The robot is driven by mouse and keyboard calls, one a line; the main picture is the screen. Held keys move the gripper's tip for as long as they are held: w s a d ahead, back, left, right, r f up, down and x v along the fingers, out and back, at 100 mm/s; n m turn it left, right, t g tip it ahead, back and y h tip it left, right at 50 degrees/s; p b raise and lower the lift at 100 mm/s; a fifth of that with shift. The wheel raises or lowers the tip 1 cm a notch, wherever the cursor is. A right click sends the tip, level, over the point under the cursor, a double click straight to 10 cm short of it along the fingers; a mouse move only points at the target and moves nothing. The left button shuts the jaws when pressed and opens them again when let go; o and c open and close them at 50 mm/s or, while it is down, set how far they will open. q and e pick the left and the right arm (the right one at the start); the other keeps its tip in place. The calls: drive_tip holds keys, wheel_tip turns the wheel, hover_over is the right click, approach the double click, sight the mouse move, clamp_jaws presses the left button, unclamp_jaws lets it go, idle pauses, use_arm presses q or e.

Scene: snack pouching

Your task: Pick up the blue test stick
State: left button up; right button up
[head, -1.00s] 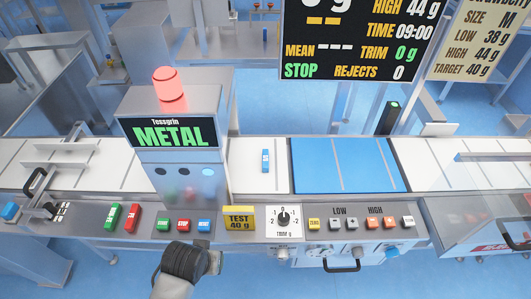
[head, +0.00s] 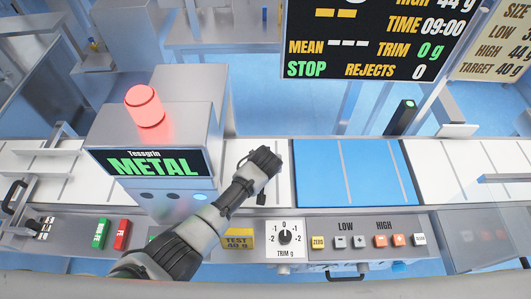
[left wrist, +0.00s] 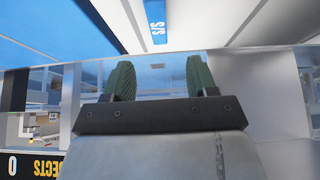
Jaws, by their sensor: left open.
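The blue test stick (left wrist: 155,22), marked "S/S", lies on the pale belt and shows at the top of the left wrist view, beyond the fingertips and roughly in line with the gap between them. In the head view it is hidden behind my left gripper (head: 264,160), which is over the white belt section between the metal detector and the blue belt. In the left wrist view my left gripper (left wrist: 160,75) has its two green fingers apart with nothing between them. My right gripper is not in view.
The metal detector (head: 150,120) with a lit red lamp (head: 144,105) stands just left of my arm. The blue belt section (head: 320,170) is to the right and looks clear. A control panel with buttons and a dial (head: 285,237) runs along the front.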

use_arm(q)
drive_tip(key=shift+w+f, duration=0.15)
drive_tip(key=shift+w, duration=0.05)
wheel_tip(320, 180, down, 2)
drive_tip(key=shift+w+f+b, duration=0.15)
drive_tip(key=shift+f+b, duration=0.1)
drive_tip(key=shift+b, duration=0.4)
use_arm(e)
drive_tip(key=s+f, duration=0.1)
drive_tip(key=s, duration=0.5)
use_arm(q)
drive_tip(key=shift+b+x, duration=0.3)
drive_tip(key=shift+x, duration=0.9)
drive_tip(key=shift+w+f, duration=0.15)
drive_tip(key=shift+f, duration=0.1)
drive_tip(key=b+x, duration=0.3)
drive_tip(key=shift+d+f, duration=0.15)
drive_tip(key=shift+w+f, duration=0.15)
drive_tip(key=shift+f, duration=0.05)
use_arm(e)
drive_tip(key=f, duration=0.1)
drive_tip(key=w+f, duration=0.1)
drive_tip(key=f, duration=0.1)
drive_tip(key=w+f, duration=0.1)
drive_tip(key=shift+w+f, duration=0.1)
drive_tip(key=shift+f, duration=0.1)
